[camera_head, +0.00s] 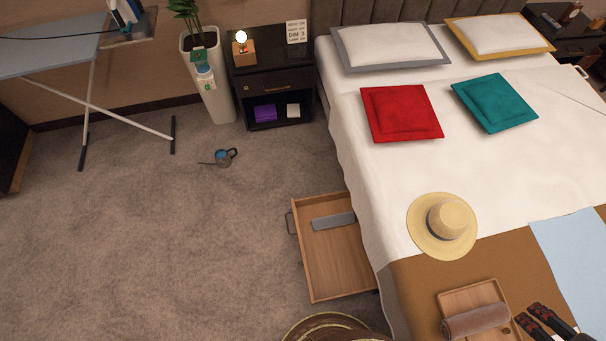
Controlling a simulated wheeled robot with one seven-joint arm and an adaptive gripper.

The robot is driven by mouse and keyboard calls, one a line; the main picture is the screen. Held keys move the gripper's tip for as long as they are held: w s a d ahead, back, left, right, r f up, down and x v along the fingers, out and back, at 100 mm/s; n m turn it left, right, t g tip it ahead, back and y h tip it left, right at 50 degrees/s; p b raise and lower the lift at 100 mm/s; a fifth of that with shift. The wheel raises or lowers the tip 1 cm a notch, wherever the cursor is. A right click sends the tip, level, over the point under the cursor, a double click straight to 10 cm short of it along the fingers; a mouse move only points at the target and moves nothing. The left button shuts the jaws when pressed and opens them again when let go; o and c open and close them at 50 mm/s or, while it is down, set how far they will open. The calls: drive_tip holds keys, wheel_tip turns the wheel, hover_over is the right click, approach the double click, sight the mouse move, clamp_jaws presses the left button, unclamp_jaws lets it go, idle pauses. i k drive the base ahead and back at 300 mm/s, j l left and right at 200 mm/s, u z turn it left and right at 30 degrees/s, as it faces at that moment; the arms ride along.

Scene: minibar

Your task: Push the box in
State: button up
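A light wooden box (340,268), like an under-bed drawer, sticks out from the left side of the bed (355,170) over the carpet. A dark handle (289,223) is on its left face. A grey flat object (333,221) lies inside it. The box's right side is hidden under the bed. My gripper (529,314) is at the bottom right, above the bed's foot end and beside a wooden tray, well to the right of the box. Its two dark fingers with red marks are apart, with nothing visible between them.
The wooden tray (456,302) holds a rolled brown towel (476,320). A straw hat (442,225) lies on the bed. A round wooden object (335,328) stands just below the box. The carpet (200,250) left of the box is clear.

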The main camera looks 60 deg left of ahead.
sight(336, 265)
drive_tip(key=k+u, duration=0.25)
drive_tip(key=k, duration=0.2)
drive_tip(key=k+u, duration=0.25)
drive_tip(key=k, duration=0.2)
drive_tip(key=u, duration=1.25)
